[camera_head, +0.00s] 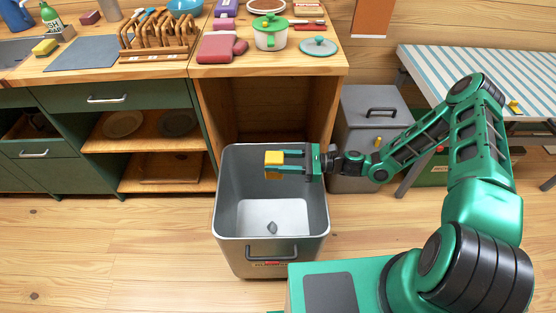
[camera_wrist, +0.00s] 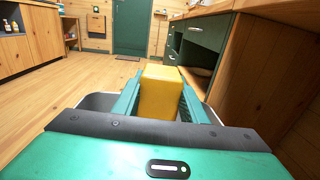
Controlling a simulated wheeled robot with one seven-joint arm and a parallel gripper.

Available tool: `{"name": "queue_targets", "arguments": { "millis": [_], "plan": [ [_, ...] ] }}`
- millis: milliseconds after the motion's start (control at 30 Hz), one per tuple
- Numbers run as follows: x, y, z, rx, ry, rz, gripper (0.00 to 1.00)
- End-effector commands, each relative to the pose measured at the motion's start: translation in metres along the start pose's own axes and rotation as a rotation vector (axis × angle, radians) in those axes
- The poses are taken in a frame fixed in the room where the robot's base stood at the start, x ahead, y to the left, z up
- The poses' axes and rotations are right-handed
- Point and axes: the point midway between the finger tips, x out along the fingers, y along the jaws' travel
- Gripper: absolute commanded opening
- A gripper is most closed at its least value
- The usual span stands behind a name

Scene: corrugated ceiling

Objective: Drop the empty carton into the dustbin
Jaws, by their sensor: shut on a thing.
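A yellow carton (camera_head: 274,158) is held between the fingers of my gripper (camera_head: 290,161), over the open top of the grey dustbin (camera_head: 225,205). In the wrist view the carton (camera_wrist: 160,92) sits between the two green fingers of my gripper (camera_wrist: 160,100), which are shut on it. Parts of the dustbin's rim (camera_wrist: 97,100) show beside the fingers. The dustbin stands on the floor, and a small grey lump (camera_head: 272,227) lies on its bottom. The carton's far side is hidden.
A wooden counter (camera_head: 270,66) with an open bay stands behind the dustbin. A grey lidded bin (camera_head: 366,135) stands to its right, near a striped table (camera_head: 470,70). Green cabinets (camera_head: 95,150) are at left. The wooden floor (camera_head: 120,240) at front left is clear.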

Motion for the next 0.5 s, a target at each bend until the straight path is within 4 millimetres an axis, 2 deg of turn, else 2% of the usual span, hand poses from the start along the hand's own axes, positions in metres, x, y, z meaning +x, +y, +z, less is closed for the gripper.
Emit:
{"name": "queue_targets", "arguments": {
  "millis": [500],
  "plan": [
    [0.0,0.001,-0.048,0.001,-0.002,0.003,0.17]
  ]
}}
